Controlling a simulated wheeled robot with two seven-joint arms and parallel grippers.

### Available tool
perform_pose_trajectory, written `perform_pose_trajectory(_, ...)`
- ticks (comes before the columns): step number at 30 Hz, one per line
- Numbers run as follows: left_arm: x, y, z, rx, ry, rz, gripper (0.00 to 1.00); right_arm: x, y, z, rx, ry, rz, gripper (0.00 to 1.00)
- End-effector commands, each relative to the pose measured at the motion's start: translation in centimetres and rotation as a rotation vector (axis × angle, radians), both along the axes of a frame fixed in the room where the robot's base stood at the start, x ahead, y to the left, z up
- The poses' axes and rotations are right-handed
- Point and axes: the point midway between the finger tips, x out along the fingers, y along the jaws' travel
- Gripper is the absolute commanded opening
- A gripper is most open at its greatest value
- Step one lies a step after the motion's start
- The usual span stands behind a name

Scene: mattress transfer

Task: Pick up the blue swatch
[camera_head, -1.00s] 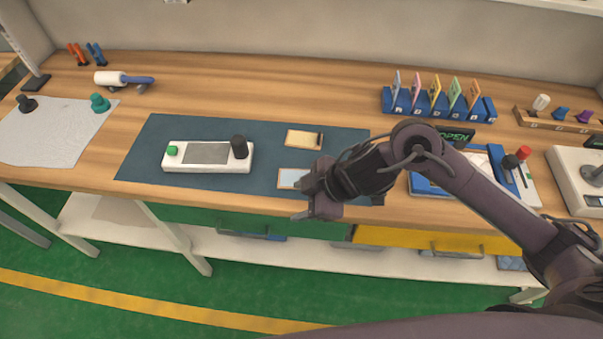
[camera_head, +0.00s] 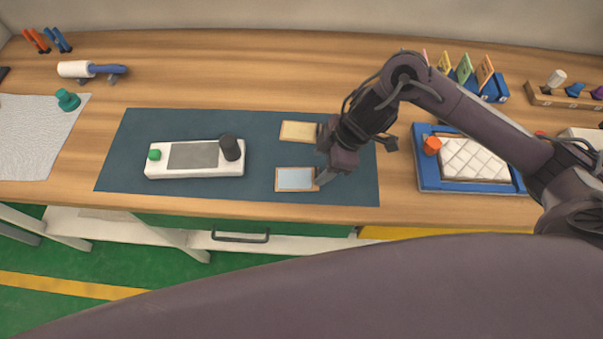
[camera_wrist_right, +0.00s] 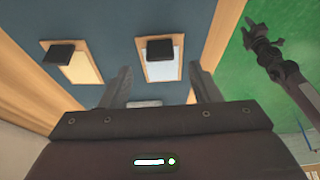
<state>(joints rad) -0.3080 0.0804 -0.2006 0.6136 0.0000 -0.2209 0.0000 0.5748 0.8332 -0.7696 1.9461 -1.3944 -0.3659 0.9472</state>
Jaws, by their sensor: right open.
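The blue swatch (camera_head: 295,180) is a pale blue card with a tan border, lying flat on the dark blue mat near its front edge. In the right wrist view the blue swatch (camera_wrist_right: 153,70) has a black block at its far end and lies ahead, between the finger lines. My right gripper (camera_head: 322,177) is open and empty, close to the swatch's right end. Its two fingers (camera_wrist_right: 162,90) are spread in the wrist view. My left gripper (camera_wrist_right: 263,42) appears small over the green floor, its jaws unclear; it is outside the head view.
A cream swatch (camera_head: 299,131) lies behind the blue one. A white device (camera_head: 195,158) with a dark knob stands left on the mat (camera_head: 260,125). A blue tray (camera_head: 428,178) with a white quilted pad is at right. A rack of coloured cards (camera_head: 488,85) stands behind.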

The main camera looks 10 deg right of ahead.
Motion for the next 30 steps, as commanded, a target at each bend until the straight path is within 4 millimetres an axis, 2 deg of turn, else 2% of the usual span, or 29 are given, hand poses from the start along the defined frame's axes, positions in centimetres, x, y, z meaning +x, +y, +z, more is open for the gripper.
perform_pose_trajectory(3,-0.9,0.1,0.5,0.001,0.012,0.0,0.36,-0.4,0.0,-1.8,-0.001,0.006,-0.002,0.56)
perform_pose_trajectory(7,-0.4,0.0,0.7,0.0,0.006,0.0,0.36,-0.2,0.6,-3.5,-0.001,0.001,-0.001,0.56)
perform_pose_trajectory(13,1.8,-0.1,0.9,-0.003,-0.026,0.001,0.36,-0.1,0.9,-4.3,-0.001,-0.002,0.0,0.56)
perform_pose_trajectory(17,2.3,-0.2,0.9,-0.003,-0.034,0.001,0.36,-0.1,0.9,-4.3,-0.001,-0.002,0.0,0.56)
perform_pose_trajectory(27,0.9,-0.1,0.8,-0.001,-0.014,0.001,0.36,-0.1,0.9,-4.2,-0.001,-0.002,0.0,0.12)
perform_pose_trajectory(28,0.9,-0.1,0.8,-0.002,-0.013,0.001,0.36,-0.1,0.9,-4.2,-0.001,-0.002,0.0,0.09)
perform_pose_trajectory(30,0.8,-0.1,0.8,-0.002,-0.012,0.001,0.36,-0.1,0.9,-4.2,-0.001,-0.002,0.0,0.09)
